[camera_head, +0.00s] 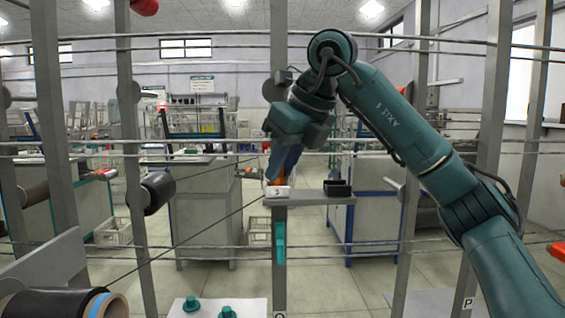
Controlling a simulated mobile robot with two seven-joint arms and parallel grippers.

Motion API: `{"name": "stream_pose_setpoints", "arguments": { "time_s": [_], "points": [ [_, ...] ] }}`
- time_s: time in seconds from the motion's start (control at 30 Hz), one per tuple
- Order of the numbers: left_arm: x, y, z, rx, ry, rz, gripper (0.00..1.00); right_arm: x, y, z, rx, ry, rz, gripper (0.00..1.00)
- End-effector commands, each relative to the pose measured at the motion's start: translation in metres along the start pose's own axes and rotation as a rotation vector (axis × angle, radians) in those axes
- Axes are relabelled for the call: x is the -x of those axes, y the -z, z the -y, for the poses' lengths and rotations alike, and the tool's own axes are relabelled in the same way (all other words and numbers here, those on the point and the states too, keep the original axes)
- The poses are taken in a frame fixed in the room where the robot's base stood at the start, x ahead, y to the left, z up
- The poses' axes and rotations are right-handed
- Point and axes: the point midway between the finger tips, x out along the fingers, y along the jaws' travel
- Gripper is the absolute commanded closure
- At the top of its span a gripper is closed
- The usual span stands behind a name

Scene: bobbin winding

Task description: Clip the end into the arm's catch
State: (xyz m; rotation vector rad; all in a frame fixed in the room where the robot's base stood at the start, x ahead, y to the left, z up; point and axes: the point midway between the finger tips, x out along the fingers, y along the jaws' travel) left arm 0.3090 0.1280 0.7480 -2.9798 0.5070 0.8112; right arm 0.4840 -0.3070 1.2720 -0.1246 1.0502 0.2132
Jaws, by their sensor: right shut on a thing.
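My right arm comes in from the right, and its gripper (276,178) points down at the middle, just above a small shelf. Its blue fingers are shut with orange at the tips. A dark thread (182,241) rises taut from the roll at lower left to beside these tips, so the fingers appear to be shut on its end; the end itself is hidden. I cannot make out the arm's catch for certain. A teal part (281,243) sits on the middle post below the shelf. My left gripper is not in view.
The shelf (310,200) carries a white block (277,192) and a black holder (338,188). A dark roll (50,304) with a blue band lies at lower left. Teal knobs (191,304) stand on a white surface. Upright posts (131,130) and horizontal wires cross the view.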

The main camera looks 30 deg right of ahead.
Motion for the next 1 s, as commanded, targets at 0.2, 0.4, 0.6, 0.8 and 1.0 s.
{"name": "stream_pose_setpoints", "arguments": {
  "time_s": [0.2,0.4,0.6,0.8,1.0],
  "points": [
    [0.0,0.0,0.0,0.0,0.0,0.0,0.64,0.0,0.0,0.0,-0.001,0.0,0.001,0.64],
    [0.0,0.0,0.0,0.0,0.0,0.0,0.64,0.0,0.0,0.0,-0.001,0.0,0.001,0.54],
    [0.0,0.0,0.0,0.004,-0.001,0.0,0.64,0.0,0.0,0.0,0.0,0.0,0.0,0.54],
    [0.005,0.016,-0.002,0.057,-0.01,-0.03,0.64,0.017,-0.002,0.0,-0.001,0.0,0.005,0.54],
    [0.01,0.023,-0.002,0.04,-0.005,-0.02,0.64,0.07,-0.003,0.001,-0.001,0.002,0.006,0.54]
  ]
}}
